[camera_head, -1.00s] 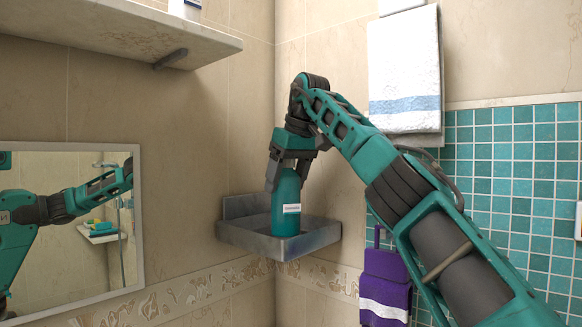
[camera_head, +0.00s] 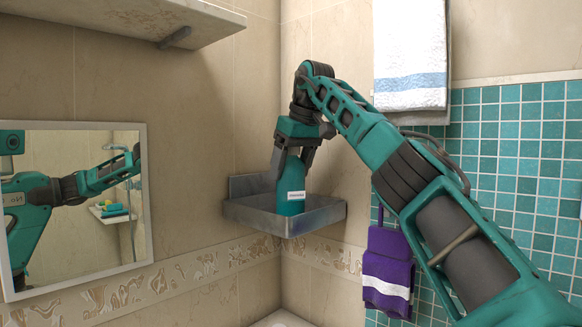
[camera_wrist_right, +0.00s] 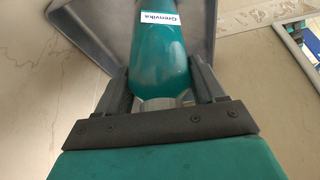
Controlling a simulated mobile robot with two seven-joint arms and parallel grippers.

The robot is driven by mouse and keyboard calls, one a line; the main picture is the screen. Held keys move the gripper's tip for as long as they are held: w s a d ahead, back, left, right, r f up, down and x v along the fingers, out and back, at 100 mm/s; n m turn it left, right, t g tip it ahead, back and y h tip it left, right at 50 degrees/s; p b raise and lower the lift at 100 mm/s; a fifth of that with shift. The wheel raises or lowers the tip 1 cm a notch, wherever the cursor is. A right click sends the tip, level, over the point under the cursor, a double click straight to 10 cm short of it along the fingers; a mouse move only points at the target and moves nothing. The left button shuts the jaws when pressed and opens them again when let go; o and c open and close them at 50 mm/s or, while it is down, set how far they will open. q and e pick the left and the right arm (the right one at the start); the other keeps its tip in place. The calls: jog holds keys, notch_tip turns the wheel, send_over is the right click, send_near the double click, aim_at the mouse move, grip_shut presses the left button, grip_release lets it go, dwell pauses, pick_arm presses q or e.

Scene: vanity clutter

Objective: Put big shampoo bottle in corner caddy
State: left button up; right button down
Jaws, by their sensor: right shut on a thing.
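The big shampoo bottle (camera_head: 293,186) is teal with a white label and stands upright in the head view. My right gripper (camera_head: 293,158) is shut on its upper part from above. The grey corner caddy (camera_head: 315,215) is fixed in the wall corner, and the bottle's lower part is inside its rim. The bottle's base is hidden behind the front wall, so I cannot tell if it touches the floor of the caddy. In the right wrist view the bottle (camera_wrist_right: 158,55) sits between both fingers, with the caddy (camera_wrist_right: 88,30) beyond. My left gripper is not in view.
A mirror (camera_head: 75,200) hangs at left, reflecting my arm. A stone shelf (camera_head: 140,20) juts out at upper left. A white towel (camera_head: 410,55) and a purple towel (camera_head: 388,272) hang to the right. The caddy looks otherwise empty.

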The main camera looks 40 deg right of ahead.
jog(key=shift+f, duration=0.1)
jog(key=shift+f, duration=0.1)
grip_release()
